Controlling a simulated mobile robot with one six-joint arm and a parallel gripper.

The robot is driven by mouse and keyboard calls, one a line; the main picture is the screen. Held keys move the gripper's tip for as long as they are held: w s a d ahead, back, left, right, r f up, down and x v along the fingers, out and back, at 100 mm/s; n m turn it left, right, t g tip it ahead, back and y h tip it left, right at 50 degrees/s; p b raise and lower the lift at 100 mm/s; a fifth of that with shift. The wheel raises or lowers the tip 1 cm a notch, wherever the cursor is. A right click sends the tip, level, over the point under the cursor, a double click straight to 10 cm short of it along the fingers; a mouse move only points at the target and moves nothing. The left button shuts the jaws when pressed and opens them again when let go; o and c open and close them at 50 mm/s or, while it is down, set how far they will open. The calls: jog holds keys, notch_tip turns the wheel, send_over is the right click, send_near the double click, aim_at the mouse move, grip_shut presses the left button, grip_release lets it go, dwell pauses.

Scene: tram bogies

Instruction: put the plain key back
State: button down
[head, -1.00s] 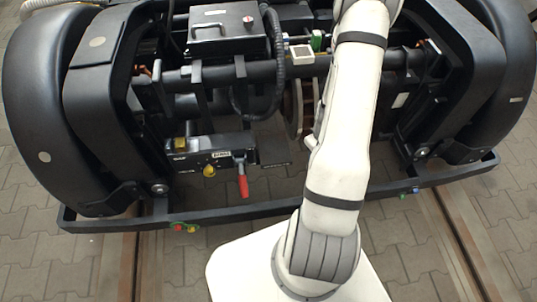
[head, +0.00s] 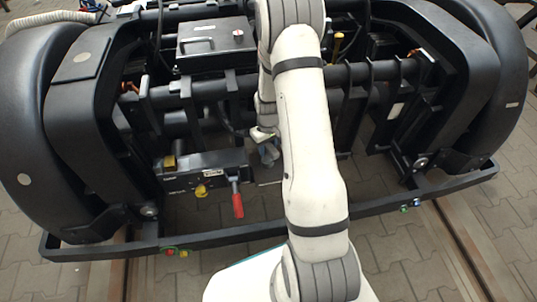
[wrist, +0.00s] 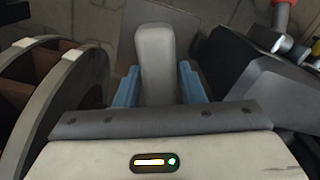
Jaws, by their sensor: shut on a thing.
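My gripper (wrist: 158,85) is shut on a plain grey, rounded bar, which looks like the plain key (wrist: 155,55), between its blue fingers in the wrist view. The bar points away from the palm; its far end is above a dark flat plate, and I cannot tell whether it touches anything. In the head view my gripper (head: 268,154) is low inside the bogie frame, just right of a black box (head: 215,177) with a red-handled lever (head: 237,200). My arm hides part of the area, and the held key cannot be made out there.
The box carries a yellow block (head: 169,162) and a yellow knob (head: 201,190). A brake disc (wrist: 42,100) is close at the left in the wrist view. The black frame's front bar (head: 220,235) runs across in front. A black lidded case (head: 215,45) sits above, behind.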

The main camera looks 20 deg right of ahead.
jog(key=shift+f+b, duration=1)
jog(key=shift+f, duration=0.7)
jog(key=shift+f, duration=0.15)
jog(key=c, duration=0.9)
grip_release()
